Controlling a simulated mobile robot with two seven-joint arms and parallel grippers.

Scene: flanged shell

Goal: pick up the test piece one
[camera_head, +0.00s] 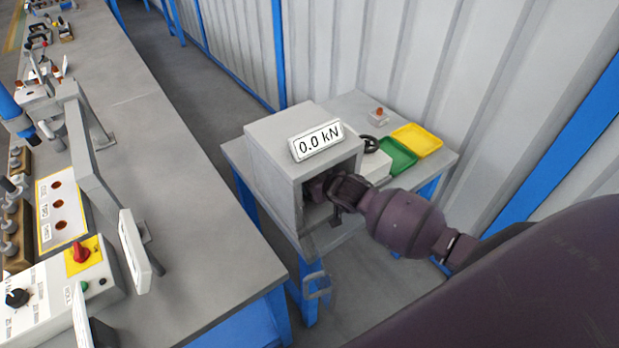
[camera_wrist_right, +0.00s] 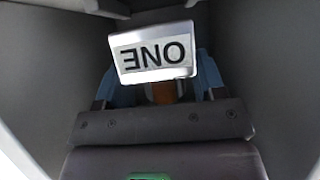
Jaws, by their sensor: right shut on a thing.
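Test piece one (camera_wrist_right: 153,54) shows in the right wrist view as a silvery block with a white label reading ONE, upside down in the picture. My right gripper (camera_wrist_right: 163,88) is shut on it, with blue fingers on either side of a brown-orange part below the label. In the head view my right gripper (camera_head: 320,188) reaches into the open front of the grey testing box (camera_head: 270,165), whose display (camera_head: 317,140) reads 0.0 kN. The piece itself is hidden in the head view. My left gripper is not in view.
The box's walls stand close around the gripper. A green tray (camera_head: 397,156) and a yellow tray (camera_head: 418,139) lie right of the box on its small table (camera_head: 350,104). A long grey bench (camera_head: 190,215) with control panels stands at left.

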